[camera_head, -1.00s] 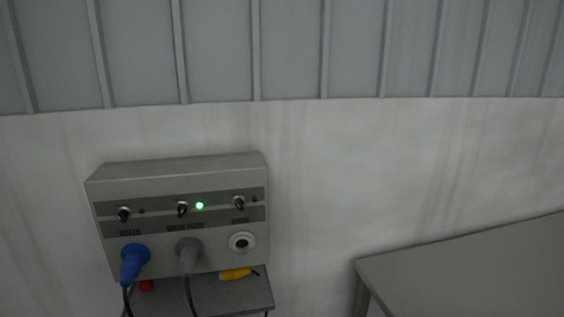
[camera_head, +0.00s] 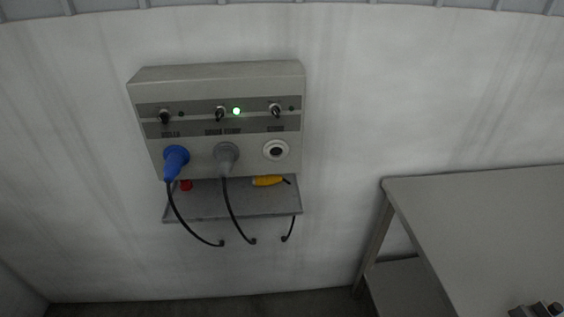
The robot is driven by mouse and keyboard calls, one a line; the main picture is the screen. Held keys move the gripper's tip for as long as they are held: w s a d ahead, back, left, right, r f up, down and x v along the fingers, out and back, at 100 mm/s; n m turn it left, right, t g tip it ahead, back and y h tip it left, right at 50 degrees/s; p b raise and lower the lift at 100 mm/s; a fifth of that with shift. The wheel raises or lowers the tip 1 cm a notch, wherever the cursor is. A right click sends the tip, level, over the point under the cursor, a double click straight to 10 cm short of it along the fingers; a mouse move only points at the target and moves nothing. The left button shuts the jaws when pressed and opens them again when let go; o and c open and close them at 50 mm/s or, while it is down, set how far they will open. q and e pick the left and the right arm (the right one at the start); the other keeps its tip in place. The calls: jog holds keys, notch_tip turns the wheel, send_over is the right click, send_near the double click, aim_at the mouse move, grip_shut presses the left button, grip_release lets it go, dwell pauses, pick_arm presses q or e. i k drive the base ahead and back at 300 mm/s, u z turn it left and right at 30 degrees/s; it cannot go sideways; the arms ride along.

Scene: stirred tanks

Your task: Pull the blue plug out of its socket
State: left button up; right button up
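The blue plug (camera_head: 175,162) sits in the left socket of a grey wall box (camera_head: 222,83). It tilts downward, and a black cable hangs from it. A grey plug (camera_head: 227,159) fills the middle socket, and the right socket (camera_head: 275,150) is empty with a white ring. Three black knobs sit in a row above the sockets, and a green lamp (camera_head: 236,111) glows beside the middle knob. I cannot make out either gripper. A small grey and black part at the bottom right corner is cut off, and I cannot tell what it is.
A small shelf (camera_head: 235,204) under the box holds a yellow plug (camera_head: 268,181) and a red object (camera_head: 186,185). Black cables hang below it. A grey table (camera_head: 480,210) stands at the right. The wall between box and table is clear.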

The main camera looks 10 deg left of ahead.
aim_at(174, 164)
jog(key=u, duration=2.35)
jog(key=i, duration=2.55)
jog(key=u, duration=0.8)
jog(key=i, duration=0.2)
jog(key=u, duration=0.1)
